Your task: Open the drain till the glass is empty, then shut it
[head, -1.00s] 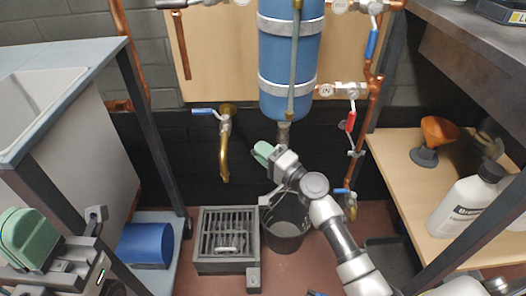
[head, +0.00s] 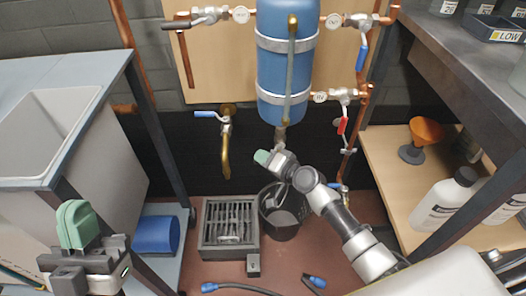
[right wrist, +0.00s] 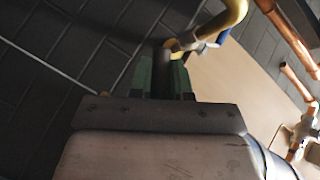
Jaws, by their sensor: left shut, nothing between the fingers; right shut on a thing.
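The blue tank (head: 284,75) hangs on the wooden board with a slim upright tube (head: 290,60), perhaps the glass, along its front; its level cannot be made out. The drain pipe (head: 280,136) comes down from the tank's bottom. My right gripper (head: 262,156) is below it, its green fingers shut. In the right wrist view the fingers (right wrist: 161,75) close on a dark handle-like piece (right wrist: 163,57), mostly hidden. A black bucket (head: 270,205) stands on the floor below. My left gripper (head: 76,222) is shut and empty at the lower left, by the sink.
A brass tap with a blue lever (head: 224,150) hangs over a floor grate (head: 230,225). Red (head: 342,126) and blue valve levers sit on the right pipes. A shelf (head: 380,170) with an orange funnel (head: 426,131) and white bottles stands right. Hoses (head: 240,288) lie in front.

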